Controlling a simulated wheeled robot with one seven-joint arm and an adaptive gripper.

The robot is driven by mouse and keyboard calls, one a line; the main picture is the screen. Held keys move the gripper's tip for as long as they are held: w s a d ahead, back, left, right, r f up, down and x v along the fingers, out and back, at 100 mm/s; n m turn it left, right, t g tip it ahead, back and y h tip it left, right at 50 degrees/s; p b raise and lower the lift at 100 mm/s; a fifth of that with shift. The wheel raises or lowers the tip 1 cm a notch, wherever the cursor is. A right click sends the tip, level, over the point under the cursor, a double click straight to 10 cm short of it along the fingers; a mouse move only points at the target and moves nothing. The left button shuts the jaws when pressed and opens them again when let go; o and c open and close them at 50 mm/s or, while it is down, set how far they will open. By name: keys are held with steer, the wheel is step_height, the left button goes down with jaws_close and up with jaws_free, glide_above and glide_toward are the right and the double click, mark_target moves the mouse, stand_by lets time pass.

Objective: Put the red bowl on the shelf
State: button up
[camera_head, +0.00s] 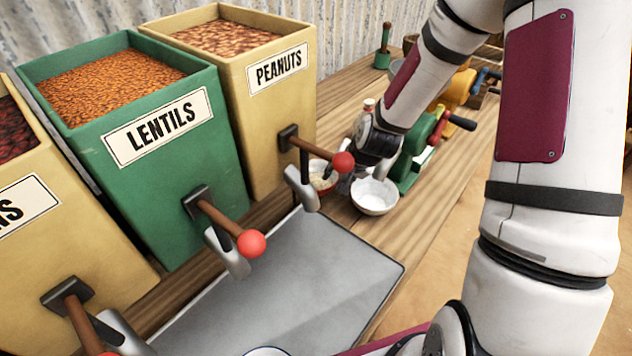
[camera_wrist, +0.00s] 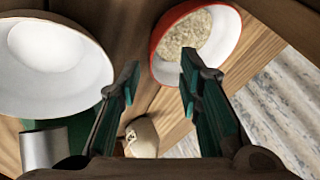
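The red bowl (camera_wrist: 224,38) has a white inside and holds pale grain. It also shows in the head view (camera_head: 331,184), partly hidden behind the peanut spout and my gripper. My gripper (camera_wrist: 160,74) is open in the wrist view. The bowl's near rim lies between its fingertips in the picture, the right fingertip overlapping the bowl's inside. I cannot tell whether the fingers touch the bowl. In the head view the wrist end of my arm is just right of the bowl and largely hides the fingers. I cannot make out the shelf in either view.
A white bowl (camera_head: 375,196) stands on the wooden counter (camera_head: 440,190), close beside the red one; it fills the left of the wrist view (camera_wrist: 50,70). The peanut bin (camera_head: 270,110) and lentil bin (camera_head: 180,190) have protruding red-knobbed levers. A green device (camera_head: 412,160) stands behind.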

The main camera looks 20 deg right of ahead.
mark_target(334, 180)
steer(key=shift+x, duration=2.65)
steer(key=shift+c, duration=0.4)
jaws_close()
